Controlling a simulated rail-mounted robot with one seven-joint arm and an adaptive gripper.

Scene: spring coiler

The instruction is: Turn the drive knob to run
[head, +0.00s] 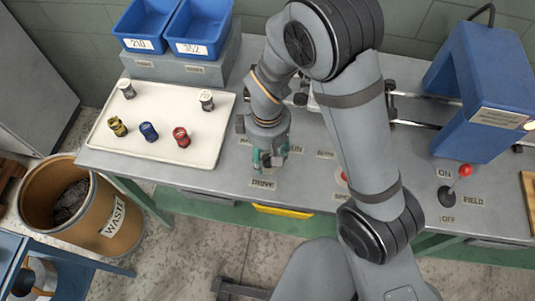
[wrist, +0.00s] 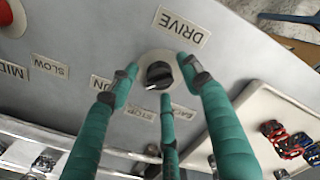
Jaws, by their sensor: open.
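The drive knob (wrist: 158,76) is black and round, on the grey panel beside an upside-down DRIVE label (wrist: 180,28) in the wrist view. A small white mark on it points down and left, nearer the STOP label (wrist: 142,113) than the partly covered RUN label (wrist: 101,82). My gripper (wrist: 158,72) is open, its green fingers spread around the knob. I cannot tell whether any finger touches it. In the head view my gripper (head: 268,159) is over the bench front, behind the DRIVE label (head: 263,184), and hides the knob.
A white tray (head: 205,160) with several small spools lies left of my gripper. Blue bins (head: 146,27) stand behind it. A red-tipped FIELD lever (head: 465,171) and blue machine housing (head: 470,90) are at right. A waste drum (head: 128,205) stands on the floor at left.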

